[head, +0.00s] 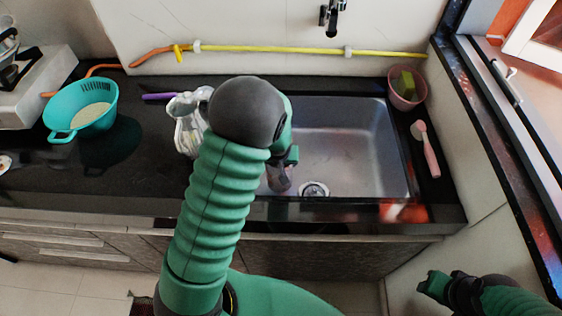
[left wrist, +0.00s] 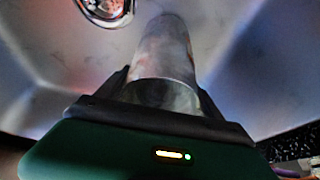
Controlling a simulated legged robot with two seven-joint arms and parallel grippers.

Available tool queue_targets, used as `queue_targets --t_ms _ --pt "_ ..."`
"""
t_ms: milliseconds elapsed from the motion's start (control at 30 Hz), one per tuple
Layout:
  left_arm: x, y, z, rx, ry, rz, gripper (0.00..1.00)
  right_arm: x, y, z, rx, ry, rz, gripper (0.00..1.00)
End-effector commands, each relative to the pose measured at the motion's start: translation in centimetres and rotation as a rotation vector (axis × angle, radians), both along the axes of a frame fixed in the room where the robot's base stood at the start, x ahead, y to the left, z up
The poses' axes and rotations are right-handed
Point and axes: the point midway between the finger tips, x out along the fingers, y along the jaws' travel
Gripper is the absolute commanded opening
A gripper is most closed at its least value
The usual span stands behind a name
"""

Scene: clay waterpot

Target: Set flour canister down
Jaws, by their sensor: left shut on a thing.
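The flour canister, a grey, dull-shiny cylinder (left wrist: 165,55), is between the two dark fingers of my left gripper (left wrist: 160,95) in the left wrist view. The fingers are shut on its near end, and its far end points away over the sink floor. In the head view my left gripper (head: 284,160) is over the left part of the sink, mostly hidden by my arm. Only a small dark part of the canister (head: 279,181) shows below it. I cannot tell whether it touches the sink. My right gripper (head: 440,287) is low at the right, away from the counter; its jaws are unclear.
The steel sink (head: 350,140) has a drain (head: 314,189) near its front. A pink cup with a sponge (head: 406,95) and a pink brush (head: 428,150) lie right of it. A clear crumpled item (head: 187,125) and a teal colander (head: 84,110) are left.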

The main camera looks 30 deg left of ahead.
Motion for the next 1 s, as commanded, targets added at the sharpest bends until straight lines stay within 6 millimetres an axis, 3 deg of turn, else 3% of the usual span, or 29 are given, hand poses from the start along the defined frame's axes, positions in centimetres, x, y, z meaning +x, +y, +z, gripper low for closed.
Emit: queue_targets --t_ms 167,200,333,600,733,1000 --pt "0.0 0.1 -0.3 -0.001 -0.002 0.001 0.03 0.0 0.0 -0.2 0.000 0.000 0.000 0.36" --pt "0.0 0.1 -0.3 -0.001 0.001 0.001 0.80 0.0 0.0 -0.2 0.000 0.000 0.000 0.36" --pt "0.0 0.1 -0.3 -0.001 0.001 0.001 0.97 0.0 0.0 -0.1 0.000 0.000 0.000 0.36" --pt "0.0 0.1 -0.3 -0.001 0.001 0.001 0.98 0.0 0.0 -0.1 0.000 0.000 0.000 0.36" --pt "-0.1 -0.1 0.8 0.000 -0.001 0.000 0.98 0.0 0.0 0.3 0.000 0.000 0.000 0.36" --pt "-2.2 -1.5 7.1 -0.001 -0.005 -0.002 0.98 0.0 0.0 2.0 0.000 0.000 0.000 0.36"
